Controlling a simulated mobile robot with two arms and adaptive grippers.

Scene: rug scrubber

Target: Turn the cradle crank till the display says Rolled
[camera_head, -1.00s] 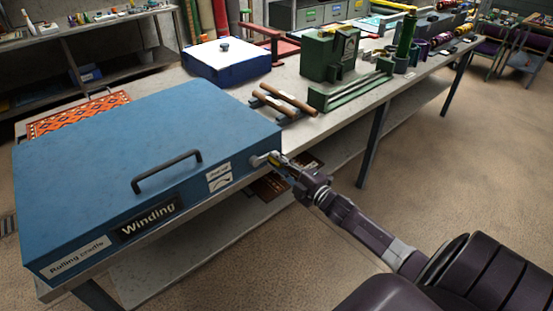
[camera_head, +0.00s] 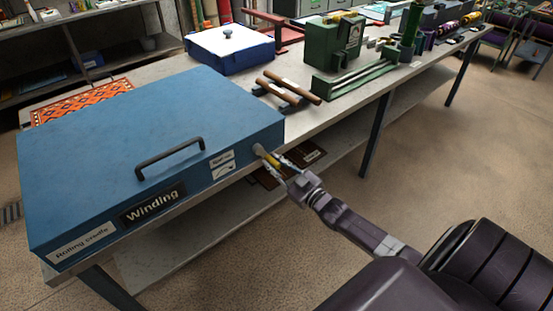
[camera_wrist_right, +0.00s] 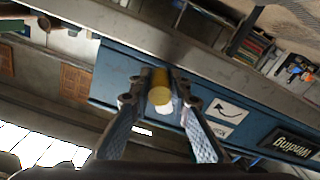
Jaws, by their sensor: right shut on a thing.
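The rolling cradle (camera_head: 150,125) is a large blue box on the workbench, with a black handle on its lid. Its front carries a "Rolling cradle" label and a display (camera_head: 153,204) reading "Winding". The display also shows, upside down, in the right wrist view (camera_wrist_right: 292,143). The crank (camera_head: 270,158) sticks out near the box's front right corner and has a yellow grip (camera_wrist_right: 160,90). My right gripper (camera_head: 276,162) is shut on the crank's grip, with a finger on each side of it. My left gripper is not in view.
An orange patterned rug (camera_head: 80,100) lies behind the cradle. Brown rolls (camera_head: 290,88), a white-topped blue box (camera_head: 230,48) and a green machine (camera_head: 335,45) stand further along the bench. A lower shelf (camera_head: 200,240) runs under the bench. The floor at right is open.

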